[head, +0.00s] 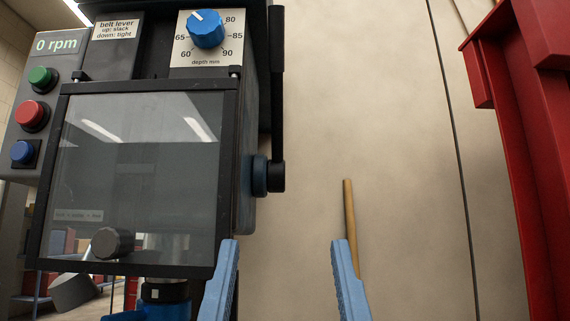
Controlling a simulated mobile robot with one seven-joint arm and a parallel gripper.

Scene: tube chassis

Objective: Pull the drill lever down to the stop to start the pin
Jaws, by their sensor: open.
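The drill press head fills the left half of the head view. A black lever (277,95) stands upright along its right side, rising from a blue and black hub (267,175); it looks like the drill lever. My gripper (286,244) is at the bottom centre, with two blue fingers wide apart and nothing between them but the wall behind. In the picture the fingers are below the hub and apart from the lever. The spindle (165,292) shows below the clear guard (140,175). No pin can be made out.
The panel has a 0 rpm display (57,44), green, red and blue buttons, and a blue depth dial (206,29). A belt lever label (116,29) is beside it. A wooden rod (349,215) stands behind my right finger. Red metalwork (525,130) borders the right side.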

